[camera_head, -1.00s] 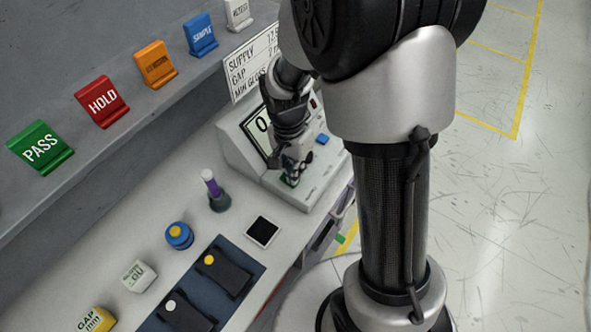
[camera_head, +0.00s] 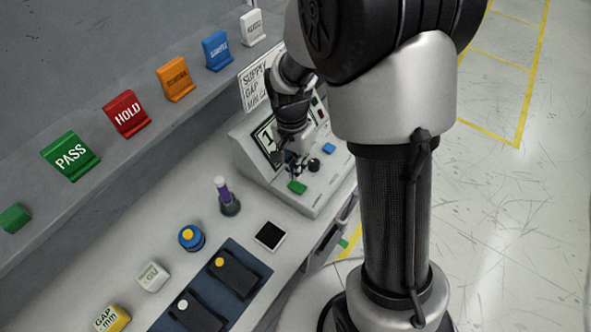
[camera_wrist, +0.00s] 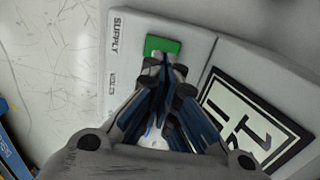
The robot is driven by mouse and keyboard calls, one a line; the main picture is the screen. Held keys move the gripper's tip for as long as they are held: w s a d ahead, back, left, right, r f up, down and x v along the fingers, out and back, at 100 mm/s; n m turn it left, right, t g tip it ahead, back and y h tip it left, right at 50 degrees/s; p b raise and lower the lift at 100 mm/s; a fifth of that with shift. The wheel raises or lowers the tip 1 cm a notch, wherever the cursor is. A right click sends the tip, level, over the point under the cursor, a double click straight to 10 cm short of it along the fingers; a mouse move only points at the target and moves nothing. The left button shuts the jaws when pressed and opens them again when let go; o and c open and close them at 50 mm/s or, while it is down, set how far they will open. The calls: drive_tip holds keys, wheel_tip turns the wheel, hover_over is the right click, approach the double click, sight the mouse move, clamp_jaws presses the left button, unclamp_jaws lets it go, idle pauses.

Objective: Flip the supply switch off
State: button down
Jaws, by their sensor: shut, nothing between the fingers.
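The green switch (camera_head: 297,187) sits at the front left of the sloped grey console (camera_head: 325,187). In the wrist view the green switch (camera_wrist: 163,45) lies beside the printed SUPPLY label (camera_wrist: 117,38), just past my fingertips. Its tilt is too small to read. My gripper (camera_head: 298,169) is over the console, close behind the switch; in the wrist view my gripper (camera_wrist: 166,66) is shut and empty, with the tips near the switch's edge. I cannot tell whether they touch it. The display (camera_wrist: 258,120) is lit with large digits, partly hidden by my fingers.
A black knob (camera_head: 314,165) and a blue switch (camera_head: 328,148) are on the console near my gripper. Coloured signs stand along the shelf (camera_head: 150,143).

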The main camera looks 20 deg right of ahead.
wheel_tip(320, 180, up, 10)
drive_tip(key=p, duration=0.2)
drive_tip(key=shift+a, duration=0.1)
